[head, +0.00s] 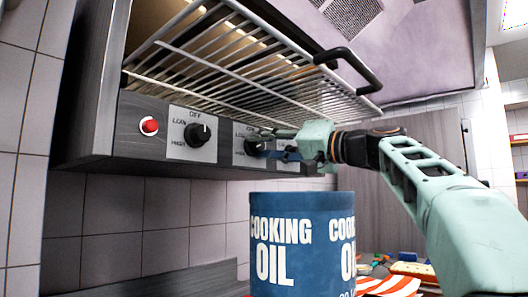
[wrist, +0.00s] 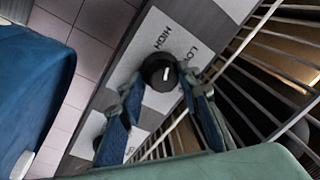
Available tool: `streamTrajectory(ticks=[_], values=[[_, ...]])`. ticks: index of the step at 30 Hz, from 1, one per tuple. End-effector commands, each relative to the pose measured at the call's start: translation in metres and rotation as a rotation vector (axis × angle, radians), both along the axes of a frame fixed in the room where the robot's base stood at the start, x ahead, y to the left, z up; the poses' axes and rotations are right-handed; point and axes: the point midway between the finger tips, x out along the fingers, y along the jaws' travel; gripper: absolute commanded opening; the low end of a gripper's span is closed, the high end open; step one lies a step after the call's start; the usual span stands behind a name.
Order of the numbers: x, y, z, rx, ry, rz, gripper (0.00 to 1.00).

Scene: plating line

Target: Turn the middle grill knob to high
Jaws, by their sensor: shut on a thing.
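The middle grill knob (head: 254,147) is a round black dial on a white plate on the grill's front panel. In the wrist view the knob (wrist: 158,68) sits between my fingertips, with a short white mark on its face and the words HIGH and LOW on the plate beyond it. My gripper (head: 264,139) reaches in from the right and is shut on this knob; its two blue-padded fingers (wrist: 158,82) flank it. The gripper hides part of the knob and its plate in the head view. The mark's exact setting is hard to read.
The left knob (head: 197,133) and a red button (head: 149,126) are on the same grill panel (head: 112,140). A wire rack (head: 240,60) juts out above the knobs. A blue cooking oil can (head: 300,235) stands below my gripper. Red-striped items (head: 385,286) lie at lower right.

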Motion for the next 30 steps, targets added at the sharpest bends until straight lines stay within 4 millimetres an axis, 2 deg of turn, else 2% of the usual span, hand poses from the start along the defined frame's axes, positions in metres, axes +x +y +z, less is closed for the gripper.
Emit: streamTrajectory(ticks=[1,10,25,26,28,30], values=[[-0.0032,0.0011,0.0074,-0.005,-0.031,0.002,0.07],[-0.0041,0.0018,0.0089,-0.066,-0.109,0.002,0.07],[-0.0054,0.0032,0.0096,-0.076,-0.122,0.006,0.07],[-0.0054,0.0032,0.0095,-0.076,-0.122,0.006,0.33],[-0.0054,0.0033,0.009,-0.077,-0.121,0.006,0.41],[-0.0048,0.0032,0.0081,-0.078,-0.12,0.006,0.43]])
